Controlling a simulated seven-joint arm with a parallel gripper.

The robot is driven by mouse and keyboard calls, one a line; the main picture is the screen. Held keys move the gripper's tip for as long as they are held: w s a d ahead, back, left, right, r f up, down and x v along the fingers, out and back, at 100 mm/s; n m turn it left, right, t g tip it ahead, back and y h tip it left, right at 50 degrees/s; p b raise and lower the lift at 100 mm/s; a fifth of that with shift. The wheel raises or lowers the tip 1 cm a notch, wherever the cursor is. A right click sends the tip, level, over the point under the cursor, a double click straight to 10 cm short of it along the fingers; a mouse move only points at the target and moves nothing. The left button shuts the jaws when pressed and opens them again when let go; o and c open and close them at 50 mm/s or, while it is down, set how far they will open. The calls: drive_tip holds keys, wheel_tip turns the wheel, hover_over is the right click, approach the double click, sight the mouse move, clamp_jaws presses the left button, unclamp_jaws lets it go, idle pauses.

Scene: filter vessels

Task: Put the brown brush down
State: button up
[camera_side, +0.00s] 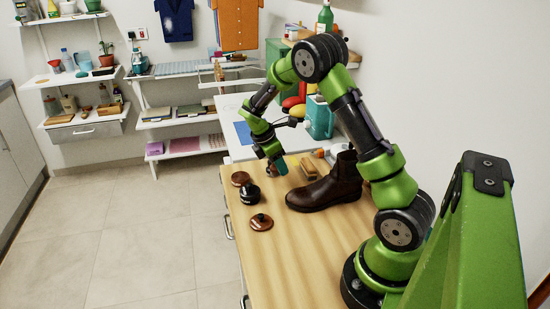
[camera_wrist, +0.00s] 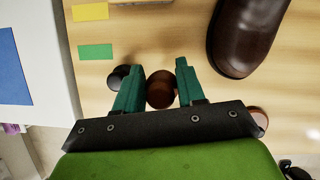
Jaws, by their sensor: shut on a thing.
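In the wrist view the brown brush (camera_wrist: 160,90) shows as a rounded brown knob between my two teal fingers. My gripper (camera_wrist: 157,74) is shut on it. The rest of the brush is not clear from above. In the side view my gripper (camera_side: 278,167) points down low over the wooden worktop (camera_side: 290,265), left of the brown boot (camera_side: 325,185). The brush is mostly hidden by the fingers there. I cannot tell whether it touches the worktop.
A black jar (camera_side: 250,194), a brown round piece (camera_side: 240,178) and a knobbed brown disc (camera_side: 261,222) stand near the worktop's left edge. Flat yellow (camera_wrist: 90,12) and green (camera_wrist: 95,51) patches lie on bare wood. The front worktop is clear.

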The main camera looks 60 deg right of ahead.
sight(278, 175)
drive_tip(key=shift+f, duration=2.1)
drive_tip(key=o, duration=0.6)
drive_tip(key=shift+f, duration=0.15)
drive_tip(key=shift+o, duration=0.2)
drive_tip(key=a+r+m+t+y, duration=0.1)
drive_tip(key=a+r+m, duration=0.1)
drive_tip(key=a+r, duration=0.45)
drive_tip(key=a+r+m+t, duration=0.1)
drive_tip(key=a+r, duration=0.2)
drive_tip(key=r, duration=0.7)
drive_tip(key=s+a+r+m+t+y, duration=0.2)
drive_tip(key=s+a+r+m+t, duration=0.1)
drive_tip(key=s+a+m, duration=0.3)
drive_tip(key=s+a+r+m+t+y, duration=0.2)
drive_tip(key=s+a+r+m+t, duration=0.2)
drive_tip(key=s+a, duration=0.3)
drive_tip(key=a+m, duration=0.1)
drive_tip(key=a, duration=0.2)
drive_tip(key=shift+s+a+r+m+t+y, duration=0.2)
drive_tip(key=shift+s+m+t+y, duration=0.05)
drive_tip(key=shift+m+t+y, duration=0.15)
